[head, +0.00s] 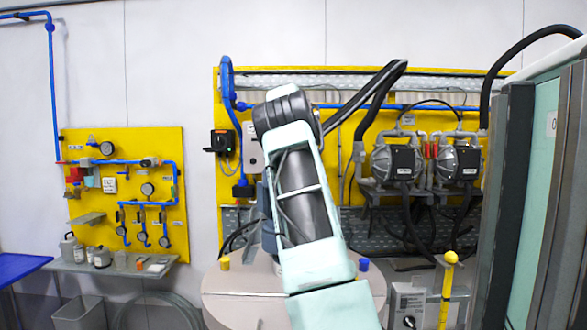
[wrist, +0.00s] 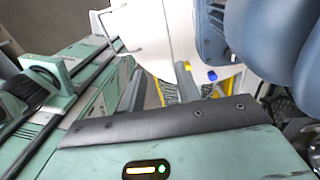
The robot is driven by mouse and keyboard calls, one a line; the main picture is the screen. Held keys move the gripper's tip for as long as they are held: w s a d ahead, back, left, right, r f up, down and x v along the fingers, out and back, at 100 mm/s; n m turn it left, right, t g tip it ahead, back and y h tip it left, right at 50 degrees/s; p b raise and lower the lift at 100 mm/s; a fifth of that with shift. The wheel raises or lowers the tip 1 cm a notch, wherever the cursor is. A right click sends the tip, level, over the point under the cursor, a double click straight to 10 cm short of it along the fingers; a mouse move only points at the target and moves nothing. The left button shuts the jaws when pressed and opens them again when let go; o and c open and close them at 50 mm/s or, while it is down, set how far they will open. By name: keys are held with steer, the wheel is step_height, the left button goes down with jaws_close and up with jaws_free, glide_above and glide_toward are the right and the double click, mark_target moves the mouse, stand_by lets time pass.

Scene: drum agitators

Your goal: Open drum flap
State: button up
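The drum's pale beige round top (head: 235,293) is at the bottom middle of the head view, partly hidden behind my arm. A yellow cap (head: 224,262) stands at its left and a blue cap (head: 363,265) at its right. In the wrist view a pale drum surface (wrist: 160,30) shows at the top, with a blue cap (wrist: 212,76) at its lower edge. I cannot clearly make out the flap or whether it is open. My gripper is mostly hidden behind my arm in the head view. Large blue-grey parts at the wrist view's upper right seem to be mine; no fingertips are clear.
A yellow board with two pumps (head: 400,160) and black hoses is on the wall behind. Another yellow board (head: 150,150) with gauges hangs at the left above a small shelf (head: 110,264). A yellow post (head: 448,290) stands right of the drum. A tall cabinet-like frame (head: 540,180) closes the right side.

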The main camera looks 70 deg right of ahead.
steer(key=shift+d+r, duration=0.1)
steer(key=shift+r, duration=1.3)
